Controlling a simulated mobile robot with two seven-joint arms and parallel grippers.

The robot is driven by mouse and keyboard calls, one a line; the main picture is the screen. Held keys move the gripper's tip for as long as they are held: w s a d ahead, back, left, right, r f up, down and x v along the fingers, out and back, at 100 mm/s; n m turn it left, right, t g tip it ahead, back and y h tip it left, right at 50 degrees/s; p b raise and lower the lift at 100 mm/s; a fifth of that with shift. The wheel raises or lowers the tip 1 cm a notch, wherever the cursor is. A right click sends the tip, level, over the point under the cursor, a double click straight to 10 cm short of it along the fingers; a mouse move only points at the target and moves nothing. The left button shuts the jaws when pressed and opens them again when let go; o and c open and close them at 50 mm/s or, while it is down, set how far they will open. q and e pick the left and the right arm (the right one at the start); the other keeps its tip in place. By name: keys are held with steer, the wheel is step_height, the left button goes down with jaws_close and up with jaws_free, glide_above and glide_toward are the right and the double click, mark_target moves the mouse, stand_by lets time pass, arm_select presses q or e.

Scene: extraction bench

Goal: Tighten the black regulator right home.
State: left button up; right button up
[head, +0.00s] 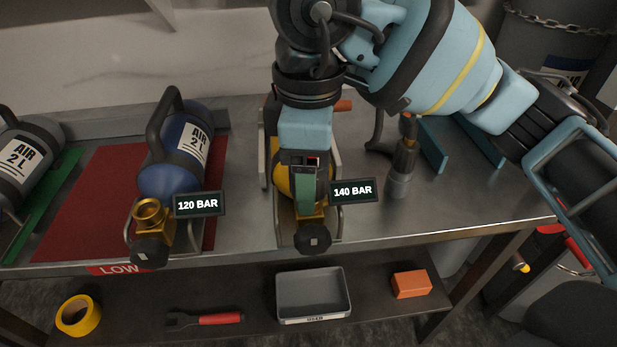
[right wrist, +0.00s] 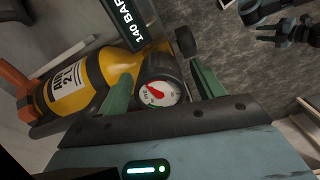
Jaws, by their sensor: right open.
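A yellow air cylinder (head: 283,182) lies in a metal cradle beside a 140 BAR sign (head: 353,190). It also shows in the right wrist view (right wrist: 90,84). The black regulator (right wrist: 171,76), with a round white gauge and red needle, sits at the cylinder's brass valve end. In the head view my right gripper (head: 305,195) covers it. In the right wrist view my right gripper (right wrist: 162,76) is open, one green finger on each side of the regulator; I cannot tell whether they touch it. A black valve knob (head: 312,238) points toward me. How tightly the regulator is seated cannot be seen.
A blue cylinder (head: 168,180) with a 120 BAR sign lies on a red mat (head: 80,205). A grey cylinder (head: 22,150) lies at far left. A small upright fitting (head: 400,168) stands right of the cradle. A lower shelf holds a grey tray (head: 313,278) and an orange block (head: 411,284).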

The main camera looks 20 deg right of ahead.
steer(key=c, duration=1.1)
steer(key=shift+m, duration=0.3)
steer(key=m+p, duration=0.1)
steer(key=m, duration=0.2)
steer(key=o, duration=1)
steer(key=shift+m, duration=0.3)
steer(key=shift+o, duration=0.8)
